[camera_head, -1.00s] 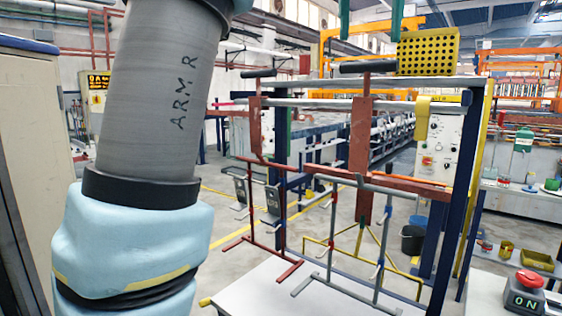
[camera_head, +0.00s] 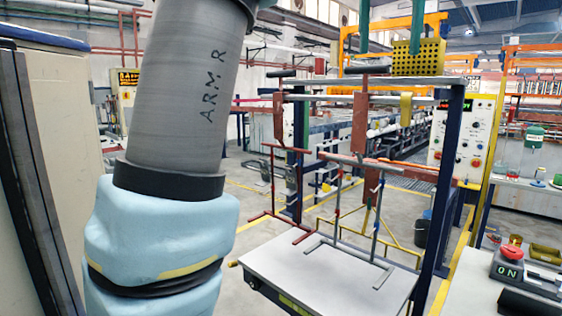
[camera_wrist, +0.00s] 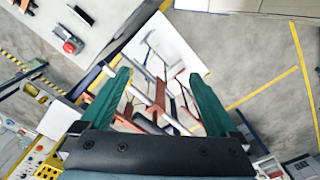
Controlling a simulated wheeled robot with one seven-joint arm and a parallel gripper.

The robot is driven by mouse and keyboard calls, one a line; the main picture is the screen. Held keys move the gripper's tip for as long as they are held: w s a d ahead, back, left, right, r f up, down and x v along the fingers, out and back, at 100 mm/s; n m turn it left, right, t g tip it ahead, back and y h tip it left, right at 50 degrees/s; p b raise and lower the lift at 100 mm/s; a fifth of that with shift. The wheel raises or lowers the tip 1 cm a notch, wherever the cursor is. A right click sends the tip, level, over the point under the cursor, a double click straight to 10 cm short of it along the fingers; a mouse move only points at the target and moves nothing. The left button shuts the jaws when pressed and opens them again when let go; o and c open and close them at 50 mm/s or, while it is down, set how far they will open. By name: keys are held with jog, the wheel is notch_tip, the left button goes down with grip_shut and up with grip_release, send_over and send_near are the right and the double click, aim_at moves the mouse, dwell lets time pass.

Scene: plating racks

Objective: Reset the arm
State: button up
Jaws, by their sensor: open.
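My arm (camera_head: 180,110), marked ARM R, rises on the left of the head view. My gripper (camera_head: 390,52) hangs in at the top of that view, its two green fingers pointing down near the frame's top bar. In the wrist view my gripper (camera_wrist: 162,78) is open, with nothing held between its fingers. The plating racks, a red rack (camera_head: 272,180) and a grey rack (camera_head: 373,225), stand at the frame above a white table (camera_head: 285,262). In the wrist view the racks lie beyond and between the fingers, with the white table (camera_wrist: 180,45) behind them.
A control box with a red button (camera_head: 511,253) stands on the right-hand bench. A tall cabinet (camera_head: 50,140) stands close on the left. Grey floor with yellow lines shows around the table.

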jog(key=w+a+f, duration=0.3)
jog(key=f, duration=0.4)
jog(key=w+a+f, duration=0.3)
jog(key=f, duration=0.4)
jog(key=w+a+f, duration=0.3)
jog(key=f, duration=0.5)
jog(key=s+a+f, duration=0.5)
jog(key=a+f, duration=0.3)
jog(key=f, duration=0.2)
jog(key=s+a+f+t, duration=0.1)
jog(key=s+a+f, duration=0.4)
jog(key=a+f, duration=0.3)
notch_tip(320, 180, down, 3)
jog(key=shift+f+m+t, duration=0.1)
jog(key=shift+m+t, duration=0.2)
jog(key=shift+m, duration=0.1)
